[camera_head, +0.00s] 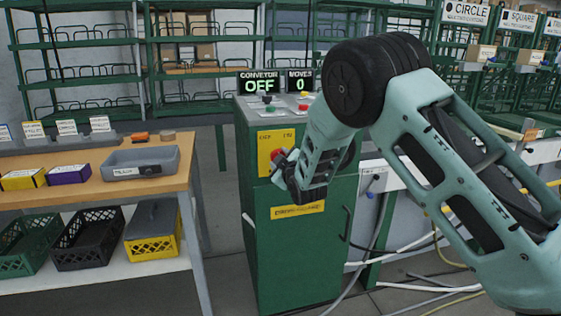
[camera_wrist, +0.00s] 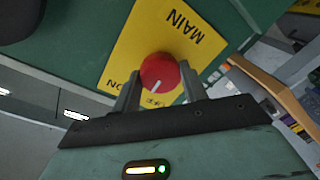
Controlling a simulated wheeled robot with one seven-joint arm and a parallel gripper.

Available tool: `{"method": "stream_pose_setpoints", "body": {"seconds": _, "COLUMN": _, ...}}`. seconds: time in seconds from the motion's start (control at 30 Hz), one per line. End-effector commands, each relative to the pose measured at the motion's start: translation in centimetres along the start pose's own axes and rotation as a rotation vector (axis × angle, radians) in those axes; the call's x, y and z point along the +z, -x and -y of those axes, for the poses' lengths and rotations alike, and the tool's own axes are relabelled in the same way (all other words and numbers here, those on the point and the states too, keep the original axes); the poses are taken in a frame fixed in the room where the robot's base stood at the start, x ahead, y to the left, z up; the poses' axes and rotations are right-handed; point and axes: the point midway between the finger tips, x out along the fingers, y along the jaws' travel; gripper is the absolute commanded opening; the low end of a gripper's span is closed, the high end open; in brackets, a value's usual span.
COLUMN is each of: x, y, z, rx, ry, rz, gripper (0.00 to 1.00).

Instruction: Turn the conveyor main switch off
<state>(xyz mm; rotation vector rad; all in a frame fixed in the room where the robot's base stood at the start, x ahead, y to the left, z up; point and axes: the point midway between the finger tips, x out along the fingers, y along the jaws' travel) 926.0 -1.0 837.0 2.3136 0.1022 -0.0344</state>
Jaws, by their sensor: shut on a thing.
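The main switch is a red round knob (camera_wrist: 160,72) with a white pointer line, set on a yellow plate (camera_wrist: 124,48) marked MAIN. In the wrist view my gripper (camera_wrist: 160,88) has one finger on each side of the knob and is shut on it. The pointer line is toward the lower part of the knob, near small lettering; ON is readable at the plate's lower left. In the head view the yellow plate (camera_head: 267,150) is on the front of the green cabinet (camera_head: 300,250), and my gripper (camera_head: 278,163) reaches it. A display (camera_head: 259,84) above reads CONVEYOR OFF.
A second display (camera_head: 300,82) reads MOVES 0. Buttons sit on the cabinet top. A wooden table (camera_head: 100,196) with a grey tray (camera_head: 141,162) stands left, crates below. Cables (camera_head: 415,260) and a white conveyor frame lie right. Floor is free between table and cabinet.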

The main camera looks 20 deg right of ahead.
Motion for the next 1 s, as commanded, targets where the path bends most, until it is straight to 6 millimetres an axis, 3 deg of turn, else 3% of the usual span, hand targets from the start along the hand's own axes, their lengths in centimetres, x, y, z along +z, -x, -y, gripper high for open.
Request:
{"method": "stream_pose_setpoints", "body": {"seconds": 0.5, "x": -0.19, "y": 0.03, "z": 0.27, "rx": -0.008, "ry": 0.457, "rz": 0.038, "gripper": 0.2}}
{"method": "stream_pose_setpoints", "body": {"seconds": 1.0, "x": -0.14, "y": 0.02, "z": 0.28, "rx": -0.009, "ry": 0.659, "rz": 0.056, "gripper": 0.2}}
